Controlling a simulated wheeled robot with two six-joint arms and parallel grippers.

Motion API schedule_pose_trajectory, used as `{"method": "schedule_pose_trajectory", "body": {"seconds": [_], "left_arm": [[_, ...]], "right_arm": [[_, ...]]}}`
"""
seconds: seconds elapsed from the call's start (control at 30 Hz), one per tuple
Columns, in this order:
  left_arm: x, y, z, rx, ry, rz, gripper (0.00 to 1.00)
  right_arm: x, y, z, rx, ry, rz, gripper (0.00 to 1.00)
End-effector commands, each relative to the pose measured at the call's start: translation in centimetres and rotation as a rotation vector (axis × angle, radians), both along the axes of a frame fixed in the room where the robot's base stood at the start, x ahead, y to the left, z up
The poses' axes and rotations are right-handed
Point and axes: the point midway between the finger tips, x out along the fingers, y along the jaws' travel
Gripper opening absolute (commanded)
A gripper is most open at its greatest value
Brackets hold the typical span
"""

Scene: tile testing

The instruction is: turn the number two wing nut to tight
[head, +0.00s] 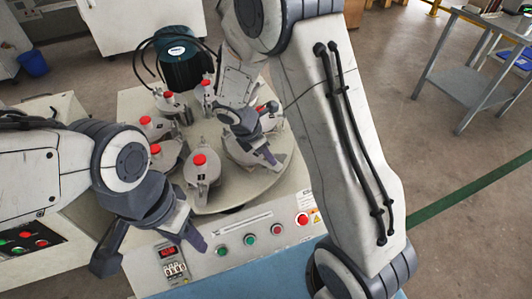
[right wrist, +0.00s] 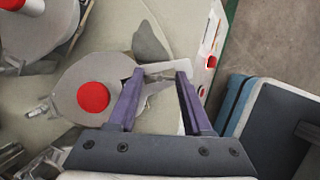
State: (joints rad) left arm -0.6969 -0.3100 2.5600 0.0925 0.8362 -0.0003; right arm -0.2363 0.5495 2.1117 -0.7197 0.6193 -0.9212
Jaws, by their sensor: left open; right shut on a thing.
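Several grey metal jars with red tops stand in a ring on a round turntable (head: 215,205) in the head view; the front one (head: 201,180) shows clearly. My right gripper (head: 268,158) is low over the right side of the ring and partly covers a jar there. In the right wrist view, its purple fingers (right wrist: 160,72) are closed on a pale grey bar, which looks like a wing nut (right wrist: 160,67), beside a jar with a red top (right wrist: 93,97). I cannot read a number on it. My left gripper (head: 150,248) is open and empty in front of the panel.
A dark green motor-like unit (head: 187,62) stands behind the turntable. A metal side table (head: 470,70) stands at the right, with open floor before it.

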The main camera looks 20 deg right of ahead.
Motion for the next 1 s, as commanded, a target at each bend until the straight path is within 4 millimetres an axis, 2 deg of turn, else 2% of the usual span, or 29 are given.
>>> {"method": "schedule_pose_trajectory", "body": {"seconds": [0.17, 0.37, 1.0], "left_arm": [[0.0, 0.0, 0.5, 0.0, 0.0, 0.0, 0.5], [0.0, 0.0, 2.0, 0.0, 0.0, 0.0, 0.5], [0.0, 0.0, 10.3, 0.0, 0.0, 0.0, 0.5]], "right_arm": [[0.0, 0.0, 0.1, 0.001, 0.0, -0.023, 0.0], [0.1, 0.0, 0.4, -0.001, 0.002, -0.107, 0.0], [0.4, -0.1, 0.5, -0.001, 0.003, -0.683, 0.0]]}}
